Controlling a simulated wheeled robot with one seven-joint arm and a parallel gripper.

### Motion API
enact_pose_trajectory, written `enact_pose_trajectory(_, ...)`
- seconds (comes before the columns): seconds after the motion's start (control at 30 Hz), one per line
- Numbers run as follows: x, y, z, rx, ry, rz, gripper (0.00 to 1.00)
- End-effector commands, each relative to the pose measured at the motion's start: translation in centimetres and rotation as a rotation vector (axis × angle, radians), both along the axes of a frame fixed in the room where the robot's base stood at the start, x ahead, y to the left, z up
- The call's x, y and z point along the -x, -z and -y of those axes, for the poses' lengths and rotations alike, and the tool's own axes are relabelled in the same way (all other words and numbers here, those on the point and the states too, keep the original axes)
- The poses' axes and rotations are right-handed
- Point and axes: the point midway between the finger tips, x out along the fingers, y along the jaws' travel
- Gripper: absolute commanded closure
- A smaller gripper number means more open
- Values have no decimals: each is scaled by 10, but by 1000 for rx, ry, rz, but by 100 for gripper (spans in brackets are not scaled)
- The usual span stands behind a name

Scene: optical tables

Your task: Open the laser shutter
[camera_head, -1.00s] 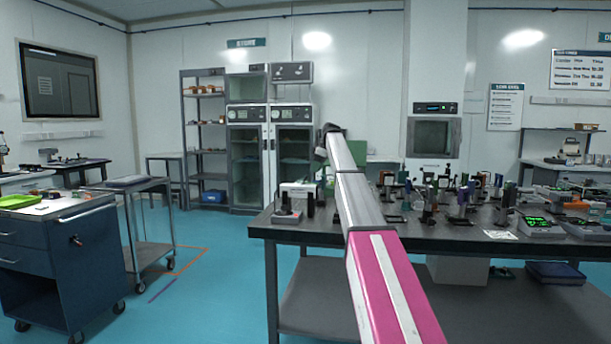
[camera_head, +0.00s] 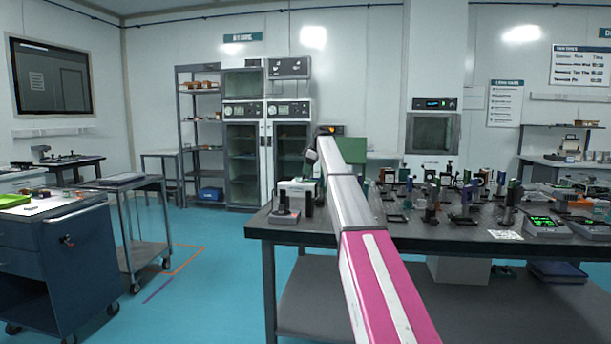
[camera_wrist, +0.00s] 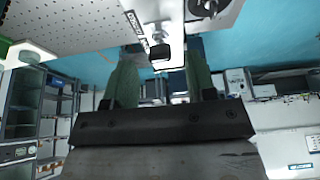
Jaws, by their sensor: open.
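A white box-shaped device (camera_head: 297,188), which looks like the laser unit, stands at the left end of the dark optical table. In the wrist view a white housing (camera_wrist: 172,12) with a dark printed label fills the top middle. A small black block (camera_wrist: 160,52) sticks out from it, apparently the shutter tab. My gripper (camera_wrist: 160,62) is open, with one green finger on each side of that block and gaps between. Whether a finger touches it cannot be told. In the head view my arm reaches over the table to the device; its fingers are too small to make out.
The optical table (camera_head: 290,232) carries many small mounts to the right of the device.

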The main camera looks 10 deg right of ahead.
Motion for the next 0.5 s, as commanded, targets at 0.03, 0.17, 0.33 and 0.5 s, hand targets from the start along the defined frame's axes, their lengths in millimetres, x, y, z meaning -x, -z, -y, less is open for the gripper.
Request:
enact_pose_trajectory(0.03,0,8,-3,1,0,-1,49)
enact_pose_trajectory(0.17,-2,20,-8,0,0,0,49)
enact_pose_trajectory(0.33,-3,23,-9,0,0,0,49)
enact_pose_trajectory(0.5,-3,23,-9,0,0,0,59)
